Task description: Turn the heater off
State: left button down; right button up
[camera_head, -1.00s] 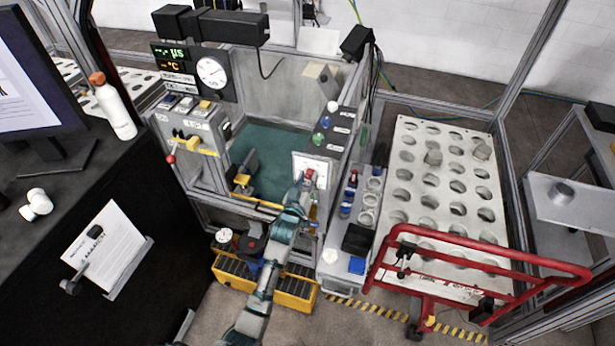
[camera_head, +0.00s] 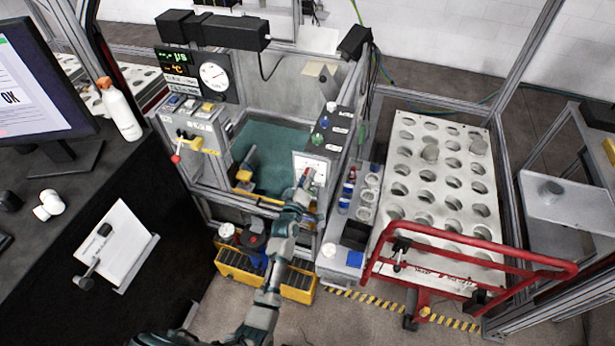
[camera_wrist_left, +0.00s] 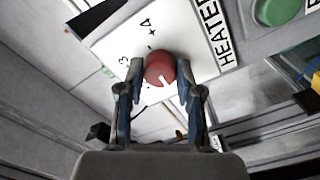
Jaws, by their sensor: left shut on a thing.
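The heater knob (camera_wrist_left: 160,69) is a round red dial with a white pointer mark, in the middle of the left wrist view. It sits on a white plate (camera_wrist_left: 205,55) lettered "HEATER" with the numbers 3 and 4 legible. In the head view the white plate (camera_head: 318,164) is on the front of the tank station, and the knob is mostly covered by the gripper. My left gripper (camera_head: 304,180) reaches up to it, and in the left wrist view its fingers (camera_wrist_left: 157,80) are closed on both sides of the knob. My right gripper is not in view.
A green button (camera_wrist_left: 279,10) is near the plate. The green-floored tank (camera_head: 275,150) lies behind it. Left is a dark desk with a monitor (camera_head: 35,85); right are a perforated white rack (camera_head: 400,205) and a red-railed cart (camera_head: 480,252). A yellow crate (camera_head: 300,288) stands below.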

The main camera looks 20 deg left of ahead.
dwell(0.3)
pick_arm(q)
jog(key=c, duration=0.8)
grip_release()
jog(key=shift+o, duration=0.2)
jog(key=s, duration=1.1)
jog(key=shift+s+a, duration=0.25)
jog(key=shift+s, duration=0.15)
jog(key=shift+f, duration=0.15)
